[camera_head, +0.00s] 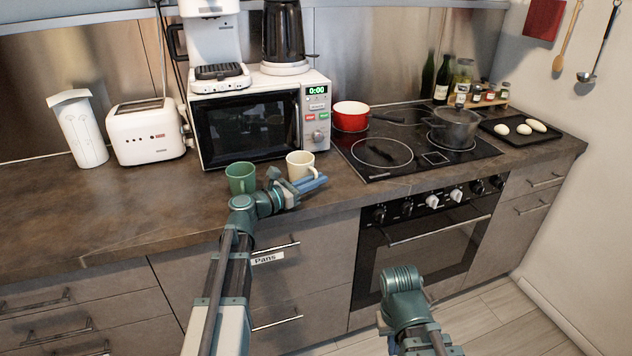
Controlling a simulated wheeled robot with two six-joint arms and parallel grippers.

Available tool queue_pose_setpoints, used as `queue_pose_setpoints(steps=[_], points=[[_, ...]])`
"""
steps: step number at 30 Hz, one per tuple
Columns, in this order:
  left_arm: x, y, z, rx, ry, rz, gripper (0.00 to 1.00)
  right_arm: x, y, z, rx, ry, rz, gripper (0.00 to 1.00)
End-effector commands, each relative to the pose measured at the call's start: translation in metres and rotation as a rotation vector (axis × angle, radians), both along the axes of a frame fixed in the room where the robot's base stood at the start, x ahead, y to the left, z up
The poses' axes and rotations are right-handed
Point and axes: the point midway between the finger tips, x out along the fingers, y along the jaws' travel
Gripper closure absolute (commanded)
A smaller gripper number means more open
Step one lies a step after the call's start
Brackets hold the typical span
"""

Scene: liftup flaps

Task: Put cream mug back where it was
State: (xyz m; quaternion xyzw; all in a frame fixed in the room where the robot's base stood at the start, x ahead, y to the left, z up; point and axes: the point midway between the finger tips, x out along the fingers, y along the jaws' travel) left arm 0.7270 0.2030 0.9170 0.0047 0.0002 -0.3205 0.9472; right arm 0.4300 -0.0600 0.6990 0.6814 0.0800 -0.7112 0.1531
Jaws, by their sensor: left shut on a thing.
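The cream mug (300,163) is upright at the counter's front, before the right part of the microwave. My left gripper (312,184) reaches it from the front left, its blue fingers at the mug's lower front. It is shut on the mug, though the contact is partly hidden. I cannot tell whether the mug's base touches the counter. A green mug (241,177) stands just left of it, partly behind my left wrist. My right arm's end (405,281) is low in front of the oven; its fingers are hidden.
The microwave (250,125) stands behind the mugs with a coffee maker and a kettle on top. The cooktop (384,153) with a red pot (351,117) and a grey pot (455,128) is to the right. The counter (100,215) is clear at the left, before the toaster (146,132).

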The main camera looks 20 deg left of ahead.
Motion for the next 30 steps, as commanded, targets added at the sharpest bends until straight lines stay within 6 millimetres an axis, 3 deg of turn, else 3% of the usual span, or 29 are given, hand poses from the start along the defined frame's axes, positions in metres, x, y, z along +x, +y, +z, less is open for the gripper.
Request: queue_pose_setpoints(steps=[1,5,6,16,30], points=[[0.0,0.0,-0.001,0.0,0.0,0.0,0.82,0.0,0.0,-0.001,0.0,0.0,0.0,1.0],[0.0,0.0,0.0,0.0,0.0,0.0,0.58,0.0,0.0,0.0,0.0,0.0,0.0,1.0],[0.0,0.0,0.0,0.0,0.0,0.0,0.57,0.0,0.0,0.0,0.0,0.0,0.0,1.0],[-0.002,0.002,0.004,0.0,0.0,0.001,0.57,0.0,0.0,0.004,0.0,0.0,0.0,1.0],[-0.074,0.056,0.003,0.0,0.0,0.004,0.57,0.0,0.0,0.003,0.0,0.0,0.0,1.0]])
